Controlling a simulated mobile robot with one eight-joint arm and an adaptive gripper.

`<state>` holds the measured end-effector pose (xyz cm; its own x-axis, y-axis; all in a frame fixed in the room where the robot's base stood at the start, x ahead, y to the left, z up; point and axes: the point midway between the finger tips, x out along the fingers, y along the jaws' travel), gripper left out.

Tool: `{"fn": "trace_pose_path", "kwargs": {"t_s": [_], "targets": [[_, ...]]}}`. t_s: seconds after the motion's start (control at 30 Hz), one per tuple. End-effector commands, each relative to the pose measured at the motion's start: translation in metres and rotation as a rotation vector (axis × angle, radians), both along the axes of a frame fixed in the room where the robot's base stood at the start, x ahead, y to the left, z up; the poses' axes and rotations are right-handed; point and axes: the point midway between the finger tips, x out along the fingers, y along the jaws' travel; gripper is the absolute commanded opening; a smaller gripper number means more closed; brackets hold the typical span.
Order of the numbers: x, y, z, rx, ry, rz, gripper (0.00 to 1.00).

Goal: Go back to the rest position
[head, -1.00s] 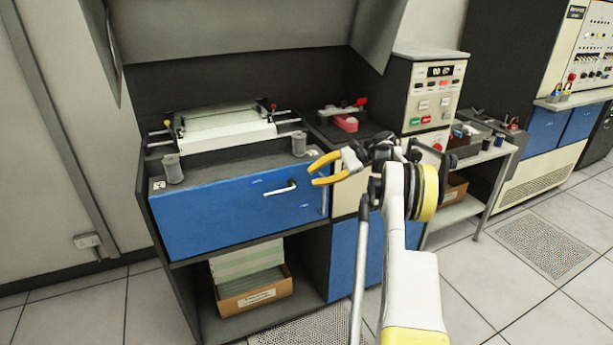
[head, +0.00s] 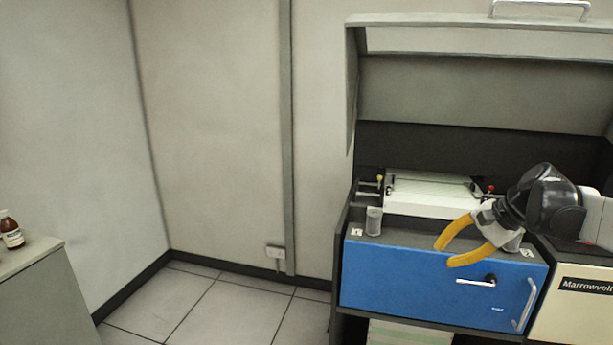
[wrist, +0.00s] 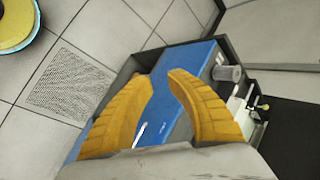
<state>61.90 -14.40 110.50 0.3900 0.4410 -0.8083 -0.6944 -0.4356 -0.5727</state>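My gripper (head: 447,248) has two yellow fingers and shows at the right of the head view, in front of the blue panel of the machine. The fingers are spread apart with nothing between them. In the wrist view my gripper (wrist: 160,78) is also open and empty, with the blue panel (wrist: 198,58) and the floor behind it. My dark wrist and pale arm reach in from the right edge of the head view.
The machine with the blue front (head: 400,275) stands at the right under a raised grey hood (head: 450,90). A grey cylinder (head: 374,221) stands on its ledge. A brown bottle (head: 11,232) stands on a grey cabinet (head: 35,290) at the left. The floor (head: 220,310) between is clear.

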Motion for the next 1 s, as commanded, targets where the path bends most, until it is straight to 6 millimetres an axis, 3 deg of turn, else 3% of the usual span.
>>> {"fn": "trace_pose_path", "kwargs": {"t_s": [0.03,0.1,0.3,0.5,0.6,0.8,1.0], "targets": [[-0.019,0.024,0.005,-0.059,-0.018,0.043,0.20],[-0.044,0.048,0.008,-0.148,-0.046,0.103,0.20],[-0.122,0.102,0.003,-0.403,-0.144,0.289,0.20],[-0.198,0.133,-0.022,-0.650,-0.261,0.488,0.20],[-0.226,0.140,-0.038,-0.753,-0.317,0.575,0.20],[-0.255,0.145,-0.059,-0.874,-0.386,0.677,0.20],[-0.258,0.144,-0.062,-0.896,-0.397,0.695,0.20]]}}
